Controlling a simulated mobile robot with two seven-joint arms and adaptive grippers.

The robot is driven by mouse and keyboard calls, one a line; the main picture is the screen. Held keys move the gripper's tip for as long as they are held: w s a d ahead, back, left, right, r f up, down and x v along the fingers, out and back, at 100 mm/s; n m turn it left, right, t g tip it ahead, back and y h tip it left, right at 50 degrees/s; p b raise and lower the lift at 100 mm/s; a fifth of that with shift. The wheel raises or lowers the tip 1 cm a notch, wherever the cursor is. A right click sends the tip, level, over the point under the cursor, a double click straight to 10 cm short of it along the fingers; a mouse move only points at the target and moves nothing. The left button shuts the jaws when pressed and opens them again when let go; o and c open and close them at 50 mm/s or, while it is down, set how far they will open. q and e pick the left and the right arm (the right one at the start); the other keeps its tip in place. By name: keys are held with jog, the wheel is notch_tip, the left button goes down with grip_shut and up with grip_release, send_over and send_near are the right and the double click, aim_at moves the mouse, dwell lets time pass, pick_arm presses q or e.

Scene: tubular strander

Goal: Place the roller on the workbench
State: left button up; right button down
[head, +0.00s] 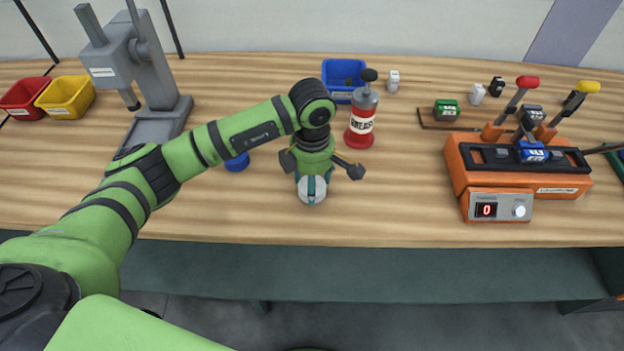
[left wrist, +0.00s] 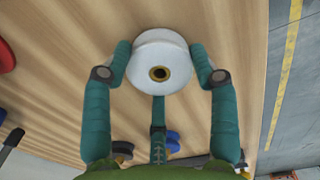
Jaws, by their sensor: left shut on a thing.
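The roller (left wrist: 145,52) is a white disc with a brass-ringed hole in its middle. In the left wrist view it sits between the teal fingers of my left gripper (left wrist: 160,58), which is shut on its sides. In the head view my left gripper (head: 313,180) points down over the front middle of the workbench (head: 240,215), and the pale roller (head: 312,194) shows between its fingers. The fingers hide part of the roller. I cannot tell whether the roller touches the wood. My right gripper is not in view.
A red grease bottle (head: 360,130) stands close right of my gripper, with a blue bin (head: 343,75) behind it. A blue round part (head: 237,162) is to the left. An orange lever unit (head: 520,170) is at right, a grey press (head: 150,75) at left. The bench front right of my gripper is clear.

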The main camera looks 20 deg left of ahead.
pick_arm(q)
jog(key=shift+f, duration=0.15)
jog(key=o, duration=1.7)
jog(key=shift+r, duration=0.45)
notch_tip(320, 180, up, 12)
jog(key=b, duration=0.3)
jog(key=shift+f, duration=0.25)
